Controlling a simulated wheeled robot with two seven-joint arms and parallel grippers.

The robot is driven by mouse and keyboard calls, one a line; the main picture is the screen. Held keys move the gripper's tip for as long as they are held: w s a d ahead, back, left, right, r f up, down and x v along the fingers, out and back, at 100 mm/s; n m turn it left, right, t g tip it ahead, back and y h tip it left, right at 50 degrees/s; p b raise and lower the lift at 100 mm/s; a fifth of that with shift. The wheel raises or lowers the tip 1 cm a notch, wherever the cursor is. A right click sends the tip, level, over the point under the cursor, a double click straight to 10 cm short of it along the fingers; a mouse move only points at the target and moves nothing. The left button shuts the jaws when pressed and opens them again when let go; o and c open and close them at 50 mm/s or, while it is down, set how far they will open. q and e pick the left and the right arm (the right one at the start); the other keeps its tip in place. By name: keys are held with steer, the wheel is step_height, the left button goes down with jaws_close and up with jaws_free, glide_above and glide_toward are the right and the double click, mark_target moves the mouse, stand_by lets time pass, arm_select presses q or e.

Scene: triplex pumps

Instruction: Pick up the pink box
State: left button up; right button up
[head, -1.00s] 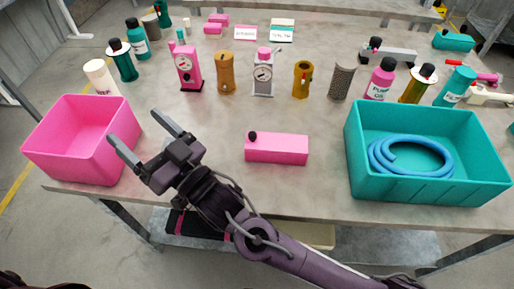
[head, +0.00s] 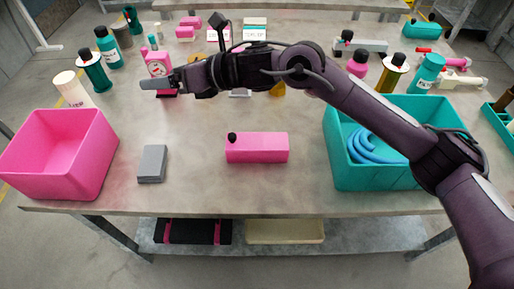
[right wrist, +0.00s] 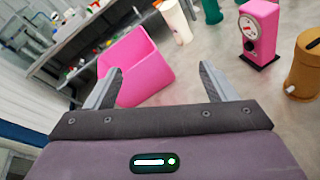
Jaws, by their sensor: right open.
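A pink open-topped box (head: 85,160) stands at the left front of the table. It also shows beyond my fingers in the right wrist view (right wrist: 150,80). A closed pink block with a black knob (head: 258,148) lies at the middle front. My right arm reaches in from the right, and its gripper (head: 150,85) is above the table's back left part, by the pink gauge device (head: 158,63). In the right wrist view the jaws (right wrist: 160,80) are spread and nothing is between them. The gripper is apart from both pink objects. My left gripper does not show.
A grey block (head: 152,163) lies between the pink box and the pink block. A teal bin (head: 375,180) with a blue hose stands at the right, partly under my arm. Bottles and several devices line the back. The table's front middle is fairly clear.

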steer(key=s+d+f+n+g+h, duration=0.1)
steer(key=d+f+n+h, duration=0.1)
steer(key=d+f+n, duration=0.1)
steer(key=n+g+h, duration=0.2)
steer(key=n+h, duration=0.2)
steer(key=h, duration=0.4)
glide_toward(269, 141)
steer(key=shift+d+f, duration=0.1)
steer(key=shift+d, duration=0.1)
steer(key=x, duration=0.6)
steer(key=shift+d+f, duration=0.1)
steer(key=x, duration=0.5)
steer(key=shift+a+f, duration=0.2)
steer(key=shift+a, duration=0.15)
steer(key=c, duration=1.2)
steer(key=shift+r, duration=0.2)
steer(key=shift+c, duration=0.2)
